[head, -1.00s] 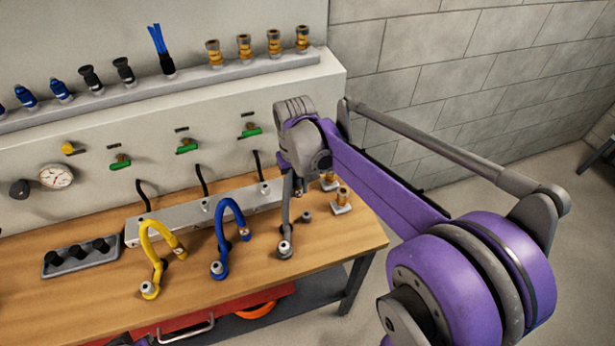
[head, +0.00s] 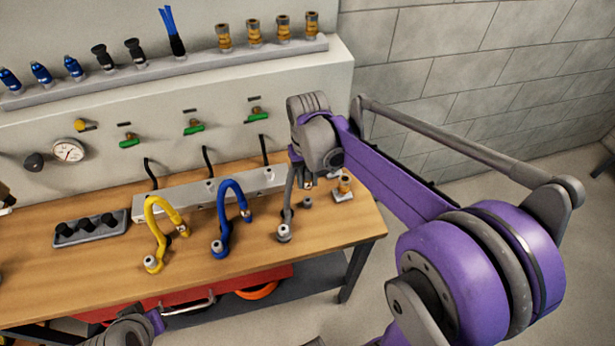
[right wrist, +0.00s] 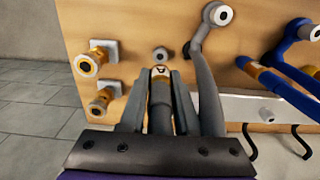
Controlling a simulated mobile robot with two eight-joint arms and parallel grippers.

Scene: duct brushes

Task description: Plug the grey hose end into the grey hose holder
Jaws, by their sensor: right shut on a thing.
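My right gripper (right wrist: 161,78) is shut on the grey hose end (right wrist: 160,95), which has an amber band at its tip. The grey hose (head: 287,206) rises from its base at the bench's right part and bends over to the gripper; it also shows in the right wrist view (right wrist: 203,75). A small grey round piece on the bench (head: 307,202), seemingly the grey hose holder, lies just beyond the hose tip in the right wrist view (right wrist: 161,54). A gap shows between them. In the head view my wrist hides most of the grip. My left gripper's fingers are not visible.
Brass fittings (head: 344,190) stand right of the small grey piece. The blue hose (head: 224,205) and yellow hose (head: 151,220) stand to the left. A pale metal block (head: 190,199) with black hoses lies behind. The bench's right edge is close.

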